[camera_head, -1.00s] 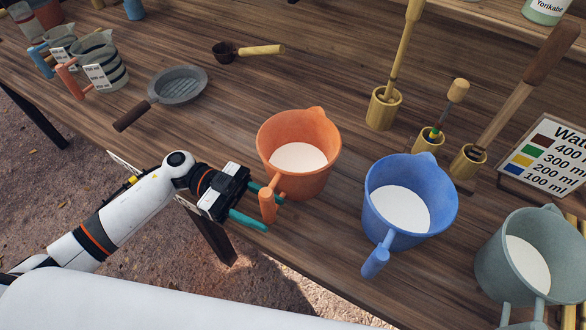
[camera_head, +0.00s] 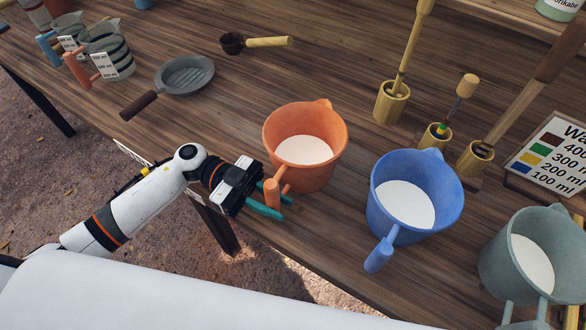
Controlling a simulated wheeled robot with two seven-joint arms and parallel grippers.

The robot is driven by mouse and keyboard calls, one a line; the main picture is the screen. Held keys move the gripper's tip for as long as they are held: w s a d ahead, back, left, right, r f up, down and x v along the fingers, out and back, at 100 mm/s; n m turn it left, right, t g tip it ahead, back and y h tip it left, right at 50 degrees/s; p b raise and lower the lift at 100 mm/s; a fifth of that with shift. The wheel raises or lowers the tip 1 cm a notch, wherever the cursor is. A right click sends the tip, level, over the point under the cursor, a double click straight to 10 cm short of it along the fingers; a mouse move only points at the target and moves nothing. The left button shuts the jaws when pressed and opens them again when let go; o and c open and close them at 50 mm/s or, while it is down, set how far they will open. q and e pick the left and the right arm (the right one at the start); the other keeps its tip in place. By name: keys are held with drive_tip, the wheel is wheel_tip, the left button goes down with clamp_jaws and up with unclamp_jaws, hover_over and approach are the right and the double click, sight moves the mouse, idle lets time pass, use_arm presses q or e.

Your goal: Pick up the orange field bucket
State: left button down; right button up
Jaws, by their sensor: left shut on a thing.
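The orange field bucket (camera_head: 320,165) stands upright on the wooden table (camera_head: 215,125) near its front edge, with white contents inside. Its handle (camera_head: 271,193) points toward the front left. My left gripper (camera_head: 273,203) reaches in from the left, and its teal fingers lie on either side of that handle, shut on it. The bucket appears to rest on the table. My right gripper is not in view.
A blue bucket (camera_head: 440,205) stands close to the right, and a grey-green bucket (camera_head: 492,262) beyond it. Behind are wooden holders (camera_head: 391,105) with tools and a sign (camera_head: 550,155).

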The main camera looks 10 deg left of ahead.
sight(271, 183)
use_arm(q)
drive_tip(key=shift+r, duration=0.25)
drive_tip(key=shift+r+p, duration=0.4)
drive_tip(key=shift+r, duration=4.4)
